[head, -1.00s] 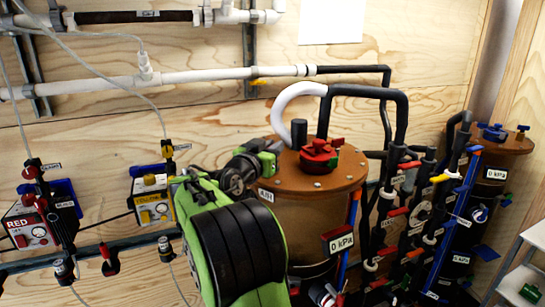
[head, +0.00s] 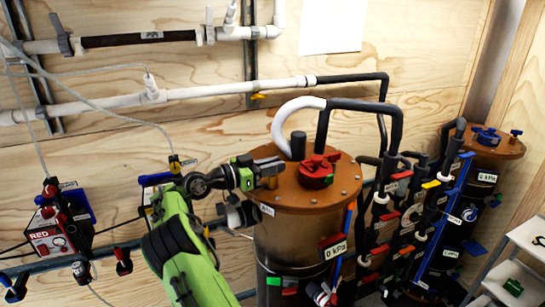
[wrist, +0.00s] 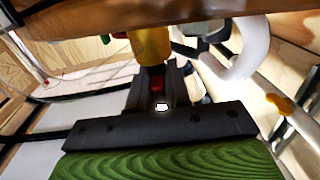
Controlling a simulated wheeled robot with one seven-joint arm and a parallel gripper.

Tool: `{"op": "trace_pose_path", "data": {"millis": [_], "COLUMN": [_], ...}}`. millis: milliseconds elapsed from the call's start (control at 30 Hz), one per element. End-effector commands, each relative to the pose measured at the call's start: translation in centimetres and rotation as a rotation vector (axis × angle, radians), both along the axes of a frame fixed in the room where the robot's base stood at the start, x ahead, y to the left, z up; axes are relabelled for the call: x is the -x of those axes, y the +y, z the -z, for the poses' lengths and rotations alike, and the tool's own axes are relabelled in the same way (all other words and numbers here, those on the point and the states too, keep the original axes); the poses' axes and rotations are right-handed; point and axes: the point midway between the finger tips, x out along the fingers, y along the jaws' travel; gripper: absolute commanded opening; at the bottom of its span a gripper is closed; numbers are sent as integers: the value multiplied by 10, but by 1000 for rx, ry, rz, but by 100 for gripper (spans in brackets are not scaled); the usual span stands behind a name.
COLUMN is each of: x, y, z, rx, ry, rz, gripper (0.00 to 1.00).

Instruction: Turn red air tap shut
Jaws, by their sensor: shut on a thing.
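The red air tap shows as a small red piece (wrist: 157,84) in the wrist view, just below a yellow brass-coloured body (wrist: 151,45) under the edge of a brown lid. My gripper (wrist: 158,78) is shut on the red piece, its dark jaws hiding most of it. In the head view my gripper (head: 275,166) is at the left part of the brown round lid (head: 338,196) of a filter tank. The tap's angle is not clear.
A larger red knob (head: 316,172) stands on the lid, close right of my gripper. A white and black hose (head: 287,120) arches behind it. Several red-handled valves stand right of the tank. A box marked RED (head: 52,238) is at the left.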

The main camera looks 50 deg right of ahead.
Motion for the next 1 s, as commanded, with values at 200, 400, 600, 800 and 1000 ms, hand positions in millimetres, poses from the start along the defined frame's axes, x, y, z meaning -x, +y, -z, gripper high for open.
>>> {"op": "trace_pose_path", "data": {"millis": [200, 400, 600, 800, 1000], "x": [0, 1, 1, 1, -10], "y": [0, 0, -1, 0, 17], "z": [1, 1, 1, 1, 1], "rx": [-1, -1, 0, 0, 1], "ry": [0, 0, 1, 0, 3], "rz": [12, 13, 12, 12, 7], "gripper": [0, 0, 38, 38, 38]}}
